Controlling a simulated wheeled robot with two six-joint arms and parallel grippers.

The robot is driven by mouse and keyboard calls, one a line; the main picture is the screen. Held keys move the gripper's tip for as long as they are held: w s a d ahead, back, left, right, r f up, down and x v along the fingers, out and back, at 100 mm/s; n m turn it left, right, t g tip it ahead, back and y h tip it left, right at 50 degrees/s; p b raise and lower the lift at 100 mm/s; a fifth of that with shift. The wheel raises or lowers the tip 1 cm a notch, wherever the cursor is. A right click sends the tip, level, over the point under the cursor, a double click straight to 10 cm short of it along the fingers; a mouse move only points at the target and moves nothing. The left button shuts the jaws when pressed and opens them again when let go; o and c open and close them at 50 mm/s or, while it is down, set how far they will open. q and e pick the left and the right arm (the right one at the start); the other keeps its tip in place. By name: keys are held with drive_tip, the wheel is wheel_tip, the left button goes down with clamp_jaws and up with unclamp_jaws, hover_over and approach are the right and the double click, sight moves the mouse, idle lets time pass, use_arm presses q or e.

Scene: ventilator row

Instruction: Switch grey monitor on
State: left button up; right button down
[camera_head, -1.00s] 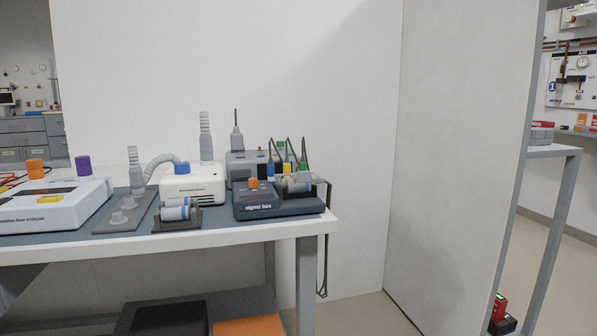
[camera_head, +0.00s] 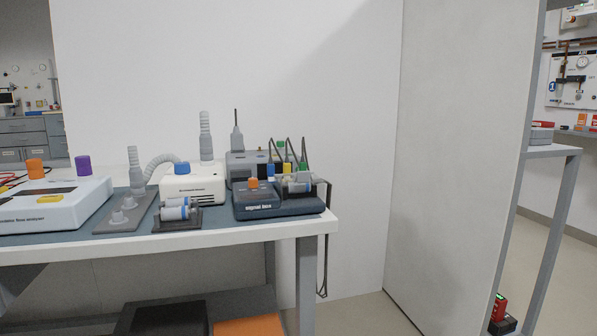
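A grey box-shaped device (camera_head: 239,166), possibly the grey monitor, stands at the back of the bench's right part. A grey plug-like piece with a thin dark stem rises above it. Its front is partly hidden by the dark signal box (camera_head: 255,203) with an orange knob and by coloured connectors. I cannot make out a switch or a lit display on it. Neither of my grippers is in view.
A white unit (camera_head: 190,188) with a blue knob and hose stands left of the signal box. A white flow analyser (camera_head: 55,208) sits further left. The bench (camera_head: 270,232) ends at the right, near a partition wall (camera_head: 455,150). Cables hang off that end.

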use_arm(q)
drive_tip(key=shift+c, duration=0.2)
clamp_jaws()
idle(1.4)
